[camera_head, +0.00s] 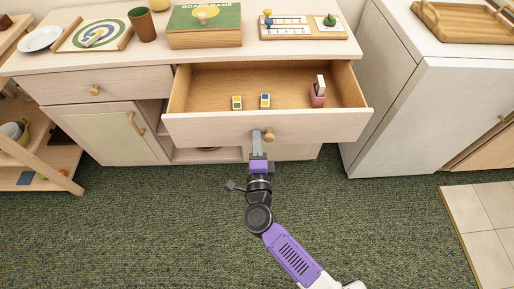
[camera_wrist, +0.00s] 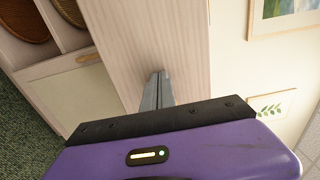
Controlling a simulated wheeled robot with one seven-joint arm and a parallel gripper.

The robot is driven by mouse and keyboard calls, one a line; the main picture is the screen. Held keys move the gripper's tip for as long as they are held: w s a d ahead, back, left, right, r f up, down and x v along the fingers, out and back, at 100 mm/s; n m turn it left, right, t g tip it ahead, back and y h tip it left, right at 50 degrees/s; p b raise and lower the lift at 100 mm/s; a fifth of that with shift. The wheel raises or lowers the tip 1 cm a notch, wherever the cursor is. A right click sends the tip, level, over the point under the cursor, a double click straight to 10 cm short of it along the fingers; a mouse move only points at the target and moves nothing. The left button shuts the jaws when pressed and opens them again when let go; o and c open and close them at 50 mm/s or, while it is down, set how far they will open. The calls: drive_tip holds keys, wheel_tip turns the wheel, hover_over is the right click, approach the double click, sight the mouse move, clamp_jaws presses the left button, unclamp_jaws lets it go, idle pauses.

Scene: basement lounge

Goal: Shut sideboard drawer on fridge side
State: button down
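The sideboard drawer (camera_head: 265,126) on the fridge side is pulled well out, and its inside shows. In the wrist view, the fingertips (camera_wrist: 160,77) point at the pale wooden drawer front (camera_wrist: 158,40). They look very close to it; I cannot tell whether they touch. The pale fridge-like cabinet (camera_head: 385,115) stands to the right of the sideboard (camera_head: 110,63).
In the drawer lie two small dice-like blocks (camera_head: 237,102) (camera_head: 265,100) and a pink holder (camera_head: 318,97). The left drawer (camera_head: 95,88) is shut. A board game box (camera_head: 204,25), cup (camera_head: 142,25) and plate (camera_head: 40,39) stand on top. Green carpet (camera_head: 150,225) is clear in front.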

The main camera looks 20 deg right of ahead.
drive_tip(key=b, duration=0.8)
hover_over(255, 97)
drive_tip(key=s, duration=0.1)
drive_tip(key=shift+s+a+f, duration=0.1)
drive_tip(key=shift+s+a, duration=0.1)
drive_tip(key=shift+a, duration=0.2)
drive_tip(key=shift+w+d+b, duration=0.15)
drive_tip(key=shift+w+b, duration=0.3)
drive_tip(key=shift+w, duration=0.15)
drive_tip(key=shift+w+d+r, duration=0.1)
drive_tip(key=shift+w+r, duration=0.1)
drive_tip(key=shift+r, duration=0.05)
drive_tip(key=shift+r, duration=0.1)
drive_tip(key=shift+d, duration=0.1)
